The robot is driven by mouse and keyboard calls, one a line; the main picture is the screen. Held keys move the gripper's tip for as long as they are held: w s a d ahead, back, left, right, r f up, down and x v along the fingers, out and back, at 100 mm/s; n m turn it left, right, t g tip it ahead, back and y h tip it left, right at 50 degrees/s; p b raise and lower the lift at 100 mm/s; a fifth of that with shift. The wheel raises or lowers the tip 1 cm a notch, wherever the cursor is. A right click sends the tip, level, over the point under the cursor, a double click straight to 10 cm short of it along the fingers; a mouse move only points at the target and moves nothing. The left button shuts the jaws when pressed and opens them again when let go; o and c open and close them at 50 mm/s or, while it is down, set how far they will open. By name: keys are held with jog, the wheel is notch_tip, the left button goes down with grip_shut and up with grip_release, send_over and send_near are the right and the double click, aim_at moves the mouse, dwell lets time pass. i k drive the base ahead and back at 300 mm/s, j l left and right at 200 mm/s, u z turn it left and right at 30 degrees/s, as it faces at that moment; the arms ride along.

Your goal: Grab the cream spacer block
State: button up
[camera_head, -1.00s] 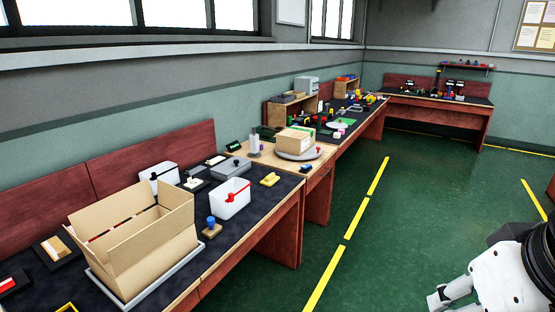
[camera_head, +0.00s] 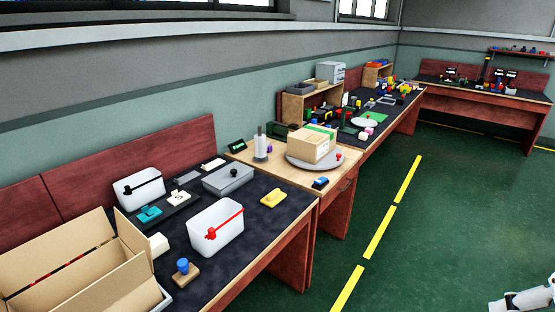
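A small cream block (camera_head: 159,245), which looks like the spacer block, sits on the dark bench mat between the open cardboard box and the white bin with the red handle. Other small pale pieces lie farther back, one on a dark plate (camera_head: 179,198) and one near the wall (camera_head: 213,164); I cannot tell whether either is a spacer block. Part of my white gripper (camera_head: 507,303) shows at the bottom right corner, cut off by the frame edge. It is far from the bench and over the floor. Its finger opening cannot be made out.
The open cardboard box (camera_head: 95,262) fills the lower left. A white bin (camera_head: 216,236), a grey box (camera_head: 228,182), a blue-knobbed wooden piece (camera_head: 184,271) and a yellow piece (camera_head: 273,198) stand on the bench. The green floor (camera_head: 450,220) on the right is clear.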

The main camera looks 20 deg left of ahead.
aim_at(158, 244)
jog(key=i+u, duration=0.35)
jog(key=i+l+u, duration=0.1)
jog(key=i+u, duration=0.4)
jog(key=u, duration=0.25)
jog(key=i+u, duration=0.2)
jog(key=u, duration=0.15)
jog(key=i+l+u, duration=0.1)
jog(key=u, duration=0.3)
jog(key=i, duration=0.05)
